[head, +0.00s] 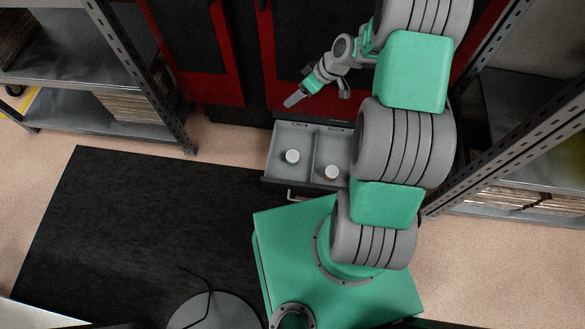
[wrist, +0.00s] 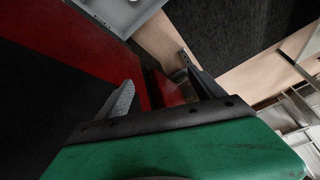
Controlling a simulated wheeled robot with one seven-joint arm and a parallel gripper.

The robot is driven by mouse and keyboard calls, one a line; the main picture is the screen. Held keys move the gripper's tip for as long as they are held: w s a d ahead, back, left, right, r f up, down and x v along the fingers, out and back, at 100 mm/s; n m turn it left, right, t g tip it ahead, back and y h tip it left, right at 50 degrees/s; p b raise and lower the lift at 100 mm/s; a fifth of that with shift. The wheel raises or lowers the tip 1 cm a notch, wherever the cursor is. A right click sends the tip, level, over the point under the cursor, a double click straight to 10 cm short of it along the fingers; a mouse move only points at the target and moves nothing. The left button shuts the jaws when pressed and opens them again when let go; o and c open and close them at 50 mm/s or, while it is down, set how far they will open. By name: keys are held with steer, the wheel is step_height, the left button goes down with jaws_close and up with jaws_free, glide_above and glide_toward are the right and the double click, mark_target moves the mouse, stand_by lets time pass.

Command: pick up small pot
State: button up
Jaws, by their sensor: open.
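Two small round white pots stand in the open grey drawer (head: 283,135) in the head view. One pot (head: 292,156) is in the left compartment and the other pot (head: 331,172) is in the right compartment, close to my arm. My gripper (head: 293,100) is above and beyond the drawer's back edge, in front of the red and black cabinet, apart from both pots. In the wrist view my gripper (wrist: 160,75) has its two fingers spread with nothing between them. A corner of a grey surface, likely the drawer (wrist: 118,14), shows at the top; no pot can be made out there.
The red and black cabinet (head: 225,60) stands behind the drawer. Grey metal shelving (head: 90,75) stands at the left, and a shelf upright (head: 500,130) rises close to my arm at the right. A black mat (head: 130,220) covers clear floor at the left.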

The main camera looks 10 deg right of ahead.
step_height(320, 180, down, 22)
steer(key=d+t+y+b, duration=0.1)
steer(key=y+b, duration=0.1)
steer(key=b, duration=0.5)
steer(key=t+y+b, duration=0.1)
steer(key=t+b, duration=0.3)
steer(key=b, duration=0.4)
glide_toward(289, 155)
steer(key=shift+n, duration=0.4)
steer(key=w+f, duration=0.1)
steer(key=w+a+f, duration=0.1)
steer(key=f, duration=0.1)
steer(key=shift+w+a, duration=0.25)
steer(key=shift+w, duration=0.1)
steer(key=shift+a+f, duration=0.2)
steer(key=shift+f, duration=0.05)
steer(key=b+x, duration=0.2)
steer(key=x, duration=0.4)
steer(key=shift+w+a+f+b, duration=0.1)
steer(key=shift+w+a+b, duration=0.05)
steer(key=shift+a+b, duration=0.15)
steer(key=shift+w+a, duration=0.2)
steer(key=shift+w, duration=0.1)
steer(key=shift+c, duration=0.4)
steer(key=c, duration=1.4)
steer(key=shift+c, duration=0.3)
